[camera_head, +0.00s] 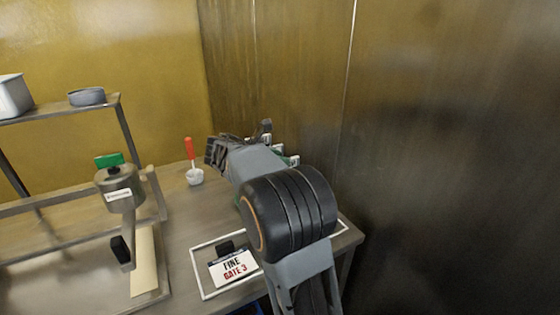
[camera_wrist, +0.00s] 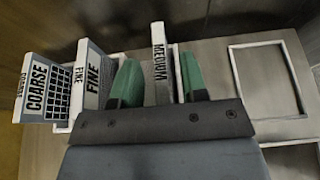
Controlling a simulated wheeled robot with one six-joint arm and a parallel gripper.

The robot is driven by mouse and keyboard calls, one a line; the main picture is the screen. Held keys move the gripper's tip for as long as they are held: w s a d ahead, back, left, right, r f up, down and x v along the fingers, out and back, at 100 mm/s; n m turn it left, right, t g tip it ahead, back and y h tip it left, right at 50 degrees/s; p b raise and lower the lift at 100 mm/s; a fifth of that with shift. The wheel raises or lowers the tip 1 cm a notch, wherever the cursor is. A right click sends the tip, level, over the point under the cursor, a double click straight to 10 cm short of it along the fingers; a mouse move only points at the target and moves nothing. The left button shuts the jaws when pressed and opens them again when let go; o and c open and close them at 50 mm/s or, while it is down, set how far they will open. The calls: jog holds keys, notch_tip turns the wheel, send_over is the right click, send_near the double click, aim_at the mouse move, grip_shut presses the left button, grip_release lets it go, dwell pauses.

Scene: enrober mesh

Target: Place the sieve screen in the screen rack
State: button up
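In the wrist view my gripper (camera_wrist: 162,78) has two green fingers spread apart. The screen labelled MEDIUM (camera_wrist: 160,62) stands on edge between them, nearer the right finger; I cannot tell whether it touches. To the left, screens labelled FINE (camera_wrist: 92,78) and COARSE (camera_wrist: 38,88) stand on edge in a row, the COARSE one showing a black grid. The rack holding them is mostly hidden; a white edge (camera_wrist: 62,127) shows low at the left. In the head view my arm hides most of the gripper and screens; small white and green parts show beyond it.
An empty white rectangular outline (camera_wrist: 270,80) lies right of the screens. In the head view a card reading FINE GATE 3 (camera_head: 233,267) stands by a white outline. Dark walls are close.

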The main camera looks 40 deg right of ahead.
jog(key=p+v, duration=0.1)
jog(key=v, duration=1)
jog(key=shift+a, duration=0.2)
